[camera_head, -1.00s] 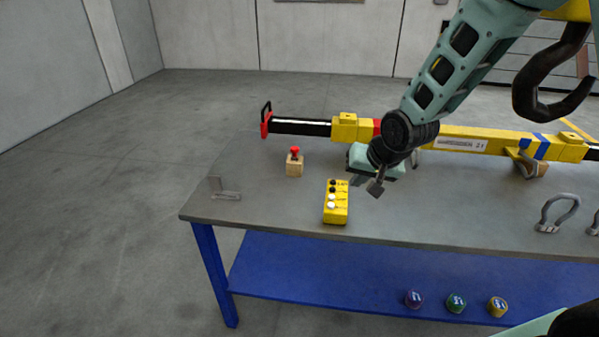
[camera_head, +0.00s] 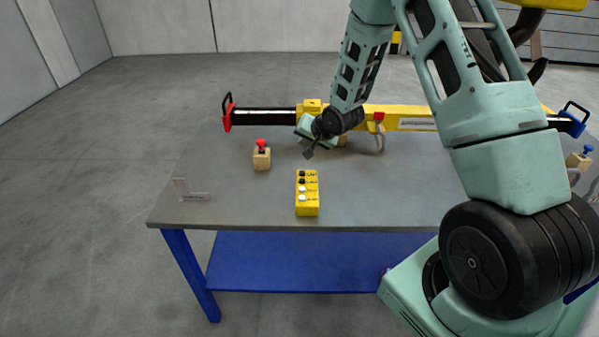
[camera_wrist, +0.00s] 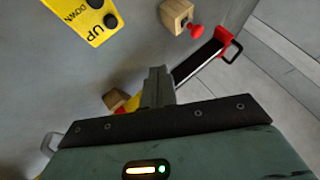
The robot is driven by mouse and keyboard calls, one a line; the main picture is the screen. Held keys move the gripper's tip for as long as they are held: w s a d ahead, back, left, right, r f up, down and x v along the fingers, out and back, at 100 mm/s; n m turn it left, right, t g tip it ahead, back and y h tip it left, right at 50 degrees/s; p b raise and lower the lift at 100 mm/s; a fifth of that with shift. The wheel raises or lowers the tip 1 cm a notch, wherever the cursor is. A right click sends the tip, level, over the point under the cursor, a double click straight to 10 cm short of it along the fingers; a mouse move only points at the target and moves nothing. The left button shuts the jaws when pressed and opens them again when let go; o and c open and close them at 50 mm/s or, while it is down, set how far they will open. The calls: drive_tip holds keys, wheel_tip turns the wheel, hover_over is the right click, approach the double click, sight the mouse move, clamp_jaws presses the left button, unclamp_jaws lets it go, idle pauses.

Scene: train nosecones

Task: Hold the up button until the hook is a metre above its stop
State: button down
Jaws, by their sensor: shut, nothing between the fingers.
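The yellow control box (camera_head: 307,204) lies on the table, with two black buttons at its far end and two white ones nearer. In the wrist view the box (camera_wrist: 78,14) is cut off at the upper left; the black button (camera_wrist: 110,20) at its end is labelled UP, the one beside it DOWN. My gripper (camera_head: 308,153) is shut and empty, above the table just beyond the box's far end. Its closed fingers (camera_wrist: 155,75) point away from the UP button, apart from it. The dark hook (camera_head: 537,70) is at the upper right, mostly hidden behind my arm; its stop cannot be made out.
A yellow and black beam (camera_head: 400,117) with red and blue ends lies along the table's back. A wooden block with a red knob (camera_head: 262,157) stands left of the box, and a grey bracket (camera_head: 187,192) near the left corner.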

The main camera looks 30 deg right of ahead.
sight(302, 173)
drive_tip(key=shift+f, duration=0.1)
wheel_tip(302, 173, down, 9)
drive_tip(key=b, duration=0.6)
drive_tip(key=shift+r+b, duration=0.2)
drive_tip(key=shift+b, duration=0.15)
drive_tip(key=shift+f, duration=0.15)
idle(1.4)
drive_tip(key=shift+f+b, duration=0.25)
drive_tip(key=shift+b, duration=0.05)
